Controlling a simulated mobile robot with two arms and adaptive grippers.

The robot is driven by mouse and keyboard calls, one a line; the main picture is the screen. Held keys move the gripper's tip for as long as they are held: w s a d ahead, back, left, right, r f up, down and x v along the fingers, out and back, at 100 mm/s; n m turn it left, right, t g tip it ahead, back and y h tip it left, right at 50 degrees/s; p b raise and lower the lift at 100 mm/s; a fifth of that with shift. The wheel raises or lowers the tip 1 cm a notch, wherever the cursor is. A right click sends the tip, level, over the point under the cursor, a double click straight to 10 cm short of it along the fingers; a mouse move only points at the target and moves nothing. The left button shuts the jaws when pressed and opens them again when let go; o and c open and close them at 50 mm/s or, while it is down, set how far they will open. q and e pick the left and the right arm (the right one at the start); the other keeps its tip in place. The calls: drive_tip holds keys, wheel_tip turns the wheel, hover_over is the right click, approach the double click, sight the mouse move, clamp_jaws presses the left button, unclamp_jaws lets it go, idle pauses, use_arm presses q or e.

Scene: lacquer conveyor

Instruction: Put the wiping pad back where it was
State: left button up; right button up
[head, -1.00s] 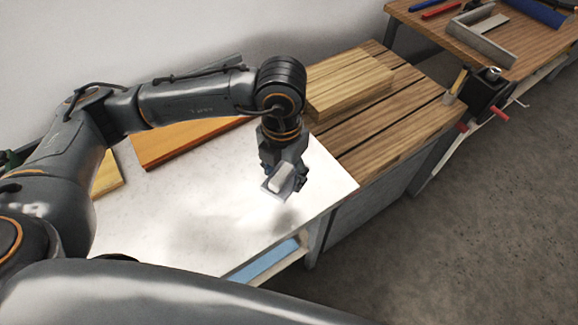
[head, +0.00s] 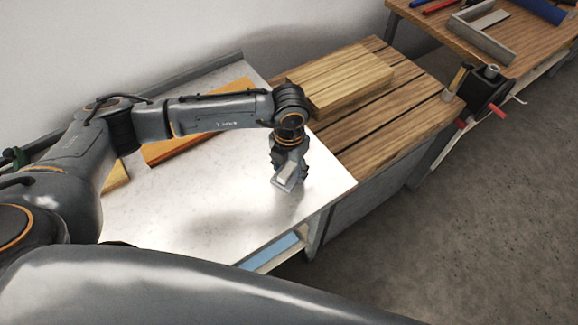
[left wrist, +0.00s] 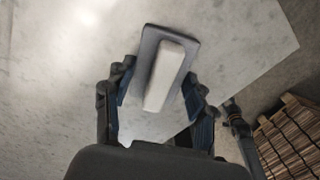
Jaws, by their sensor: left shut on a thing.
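The wiping pad (head: 287,174) is a grey plate with a pale block-shaped handle. My left gripper (head: 288,168) is shut on it over the white worktop (head: 215,205), near the worktop's right end. In the left wrist view the wiping pad (left wrist: 166,72) sits between the two fingers of my left gripper (left wrist: 160,100), its grey plate showing around the handle. I cannot tell whether the pad touches the worktop or hangs just above it. My right gripper is not in view.
An orange board (head: 195,132) lies behind my left arm. A slatted wooden bench (head: 390,125) with stacked planks (head: 340,80) adjoins the worktop on the right. The worktop's front part is clear.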

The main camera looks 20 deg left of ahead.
use_arm(q)
drive_tip(key=shift+f, duration=0.15)
drive_tip(key=o, duration=0.7)
drive_tip(key=shift+c, duration=0.2)
drive_tip(key=o, duration=0.5)
drive_tip(key=shift+c, duration=0.2)
